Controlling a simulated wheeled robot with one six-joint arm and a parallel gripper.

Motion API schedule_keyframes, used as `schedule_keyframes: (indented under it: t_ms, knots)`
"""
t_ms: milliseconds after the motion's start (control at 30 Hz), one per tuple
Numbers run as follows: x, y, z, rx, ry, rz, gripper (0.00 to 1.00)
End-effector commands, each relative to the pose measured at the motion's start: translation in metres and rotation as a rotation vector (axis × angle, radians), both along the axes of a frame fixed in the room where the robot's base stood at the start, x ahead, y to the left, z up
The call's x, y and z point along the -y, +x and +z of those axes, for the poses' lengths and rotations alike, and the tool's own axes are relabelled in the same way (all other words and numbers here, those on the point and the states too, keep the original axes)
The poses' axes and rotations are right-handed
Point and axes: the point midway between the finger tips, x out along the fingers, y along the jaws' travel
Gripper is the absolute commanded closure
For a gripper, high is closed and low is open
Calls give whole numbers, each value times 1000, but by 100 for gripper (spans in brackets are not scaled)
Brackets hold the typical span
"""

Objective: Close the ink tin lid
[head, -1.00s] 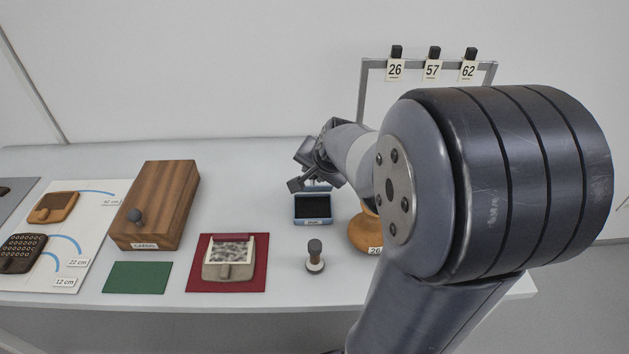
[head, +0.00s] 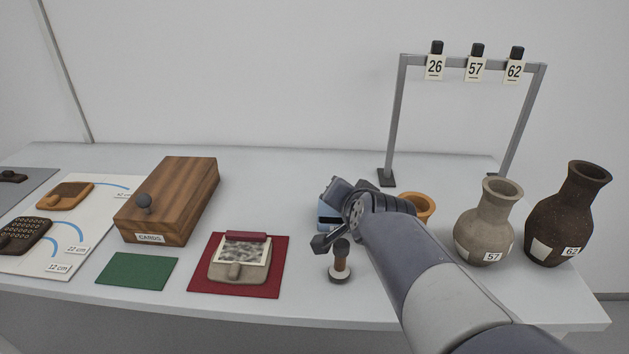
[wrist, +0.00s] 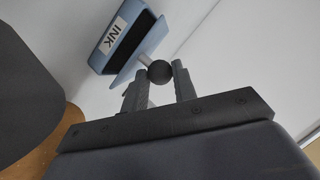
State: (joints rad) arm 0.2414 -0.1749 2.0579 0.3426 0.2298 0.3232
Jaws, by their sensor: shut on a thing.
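The ink tin (wrist: 152,30) is a blue box with a black inside and an INK label, seen at the top of the wrist view. The dark inside shows, so the tin is open. A blue plate, seemingly the lid (wrist: 127,72), sticks out beside the tin at an angle, with a short pale stem and a dark round knob (wrist: 159,71). My gripper (wrist: 160,82) is shut on the knob, one finger on each side. In the head view the tin (head: 327,213) is mostly hidden by my wrist, and the fingertips cannot be made out.
A handled stamp (head: 340,264) stands close in front of my wrist. An orange bowl (head: 420,204) and two vases, grey (head: 488,225) and dark (head: 568,215), stand to the right. A wooden box (head: 172,200) and a red mat (head: 220,282) lie to the left. A tag rack (head: 396,115) stands behind.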

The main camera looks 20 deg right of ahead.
Motion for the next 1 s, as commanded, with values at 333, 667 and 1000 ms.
schedule_keyframes:
  t_ms: [333, 667, 1000]
  knots:
    - [0, -2, -17, -21, 6, 0, 100]
    - [0, -2, -18, -23, 7, 0, 100]
    - [0, -1, -16, -17, 5, 0, 65]
